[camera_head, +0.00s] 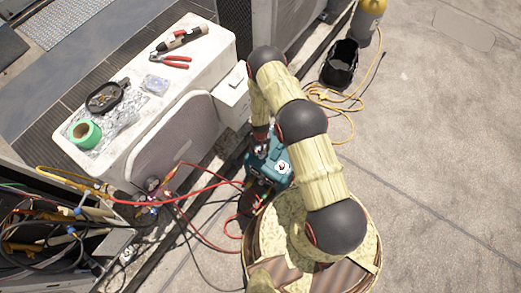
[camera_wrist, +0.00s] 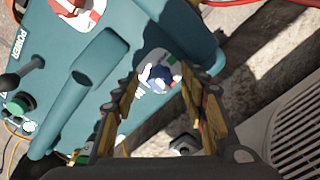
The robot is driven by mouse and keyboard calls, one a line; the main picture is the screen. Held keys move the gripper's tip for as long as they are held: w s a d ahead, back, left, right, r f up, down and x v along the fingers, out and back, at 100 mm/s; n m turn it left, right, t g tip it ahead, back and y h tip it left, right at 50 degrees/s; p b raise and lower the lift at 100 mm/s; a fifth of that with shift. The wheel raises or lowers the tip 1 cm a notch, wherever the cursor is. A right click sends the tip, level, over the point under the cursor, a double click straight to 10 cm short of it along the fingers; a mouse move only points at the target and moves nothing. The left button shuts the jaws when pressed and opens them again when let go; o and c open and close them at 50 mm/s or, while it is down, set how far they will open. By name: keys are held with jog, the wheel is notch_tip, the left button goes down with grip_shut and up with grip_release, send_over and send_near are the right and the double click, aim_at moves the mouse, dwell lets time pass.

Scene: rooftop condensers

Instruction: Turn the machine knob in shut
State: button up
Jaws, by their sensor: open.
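A teal machine (camera_head: 272,167) stands on the ground below my arm in the head view, partly covered by it. In the wrist view the teal machine (camera_wrist: 95,70) fills the upper left, with "POWER" lettering at its left edge. A small blue knob (camera_wrist: 158,76) sits on a pale label near its right end. My gripper (camera_wrist: 159,88) is open, with its two fingers on either side of the blue knob in the picture. I cannot tell whether they touch it. A green knob (camera_wrist: 20,105) shows at the left edge.
A white condenser (camera_head: 190,105) with pliers (camera_head: 173,61) and green tape (camera_head: 85,133) on top stands to the left. Red, yellow and black hoses (camera_head: 200,188) run along the ground to the machine. The right-hand floor is clear.

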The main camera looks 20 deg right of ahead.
notch_tip(320, 180, up, 12)
dwell(0.6)
dwell(0.5)
